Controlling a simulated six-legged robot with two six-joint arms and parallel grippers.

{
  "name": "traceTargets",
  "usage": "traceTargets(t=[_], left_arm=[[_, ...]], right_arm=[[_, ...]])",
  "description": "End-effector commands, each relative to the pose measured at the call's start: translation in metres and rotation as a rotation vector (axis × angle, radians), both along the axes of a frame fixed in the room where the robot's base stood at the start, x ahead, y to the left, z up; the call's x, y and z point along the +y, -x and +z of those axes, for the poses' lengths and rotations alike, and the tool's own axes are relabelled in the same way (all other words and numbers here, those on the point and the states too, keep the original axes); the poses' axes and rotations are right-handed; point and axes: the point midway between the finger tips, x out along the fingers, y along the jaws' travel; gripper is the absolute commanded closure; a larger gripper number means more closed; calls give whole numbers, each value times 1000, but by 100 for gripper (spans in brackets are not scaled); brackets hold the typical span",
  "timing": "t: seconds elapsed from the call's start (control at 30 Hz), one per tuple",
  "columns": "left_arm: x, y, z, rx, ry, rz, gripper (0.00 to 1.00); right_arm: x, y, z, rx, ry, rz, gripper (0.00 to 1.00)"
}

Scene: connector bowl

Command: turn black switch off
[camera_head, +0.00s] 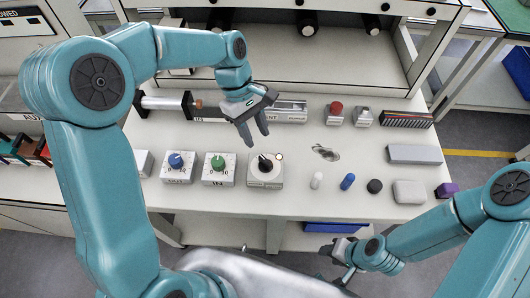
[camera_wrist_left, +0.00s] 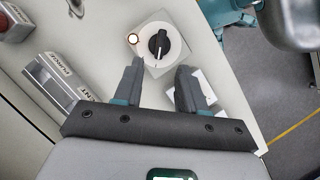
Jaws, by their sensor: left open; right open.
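The black switch (camera_head: 265,163) is a rotary knob on a white square box on the table, right of two similar knob boxes. In the left wrist view the black knob (camera_wrist_left: 158,44) sits on a white disc, with a lit round lamp (camera_wrist_left: 133,38) beside it. My left gripper (camera_head: 256,138) is open and empty, above and just behind the switch box in the head view. In the left wrist view its two fingers (camera_wrist_left: 157,82) point toward the knob without touching it. My right gripper (camera_head: 340,262) is off the table's front edge at lower right, open and partly hidden.
A blue knob box (camera_head: 176,162) and a green knob box (camera_head: 217,165) stand left of the switch. A red button box (camera_head: 335,113) is at the back. Small loose items, including a white block (camera_head: 409,192), lie to the right. The table's front edge is close.

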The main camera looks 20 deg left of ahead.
Motion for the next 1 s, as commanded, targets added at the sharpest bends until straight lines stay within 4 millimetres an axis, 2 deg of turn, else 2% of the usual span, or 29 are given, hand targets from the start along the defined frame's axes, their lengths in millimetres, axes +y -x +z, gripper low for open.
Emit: traceTargets(t=[0.1, 0.33, 0.5, 0.77, 0.8, 0.87, 0.9, 0.93, 1.0], left_arm=[[-11, 7, -27, 6, 0, -2, 60], [-25, 12, -65, 3, 1, -2, 60], [-29, 12, -77, 0, 0, -1, 60], [-30, 11, -79, -2, 0, -1, 60], [-30, 11, -79, -1, 1, -1, 63], [-30, 11, -79, -1, 1, -1, 82], [-30, 12, -79, -1, 1, -1, 95], [-30, 12, -79, -1, 1, -1, 100], [-30, 11, -79, -2, 0, -1, 100]], right_arm=[[0, 0, 2, 0, 0, 0, 57], [0, 0, 4, 0, 0, 0, 57], [0, 0, 4, 0, 0, 0, 57], [0, 0, 4, 0, 0, 0, 57], [0, 0, 4, 0, 0, 0, 57], [0, 0, 4, 0, 0, 0, 57], [0, 0, 4, 0, 0, 0, 57], [0, 0, 4, 0, 0, 0, 57], [0, 0, 4, 0, 0, 0, 57]])
